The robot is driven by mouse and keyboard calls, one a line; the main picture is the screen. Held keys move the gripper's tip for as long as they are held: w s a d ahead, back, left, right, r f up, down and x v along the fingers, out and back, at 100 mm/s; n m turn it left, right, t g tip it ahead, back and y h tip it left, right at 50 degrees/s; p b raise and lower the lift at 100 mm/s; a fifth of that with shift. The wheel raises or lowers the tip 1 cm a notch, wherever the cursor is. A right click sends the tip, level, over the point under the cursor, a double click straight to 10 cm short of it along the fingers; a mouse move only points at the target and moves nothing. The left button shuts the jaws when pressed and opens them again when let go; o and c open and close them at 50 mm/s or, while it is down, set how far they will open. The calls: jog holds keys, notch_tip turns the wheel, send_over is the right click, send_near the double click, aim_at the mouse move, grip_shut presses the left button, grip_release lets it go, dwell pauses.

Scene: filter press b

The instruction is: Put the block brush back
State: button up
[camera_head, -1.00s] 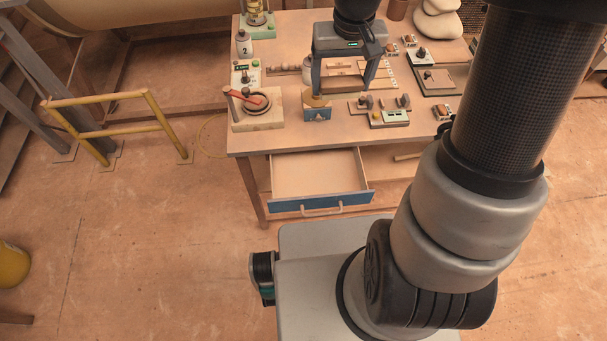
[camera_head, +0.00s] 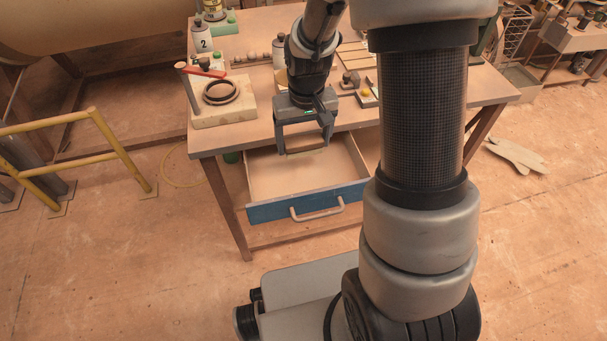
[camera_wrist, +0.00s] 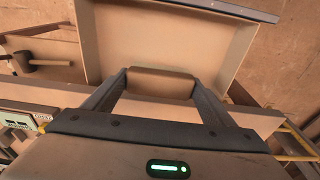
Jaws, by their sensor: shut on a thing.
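My gripper (camera_head: 304,149) is shut on the block brush (camera_wrist: 162,83), a tan block that spans the gap between the two fingers in the wrist view. In the head view only a thin strip of the brush (camera_head: 307,152) shows between the fingertips. The gripper hangs at the table's front edge, over the back part of an open drawer (camera_head: 262,211). The drawer has a blue front, a pale handle and a bare visible floor. I cannot tell the brush's exact height above it.
A mallet (camera_wrist: 36,62) lies beside the drawer. A yellow rail (camera_head: 120,152) stands left. Gloves (camera_head: 516,155) lie on the floor, right.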

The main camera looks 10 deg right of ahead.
notch_tip(320, 180, down, 8)
jog(key=shift+f+b, duration=0.1)
jog(key=shift+b, duration=0.8)
jog(key=shift+f, duration=0.1)
jog(key=o, duration=1)
jog(key=shift+f, duration=0.1)
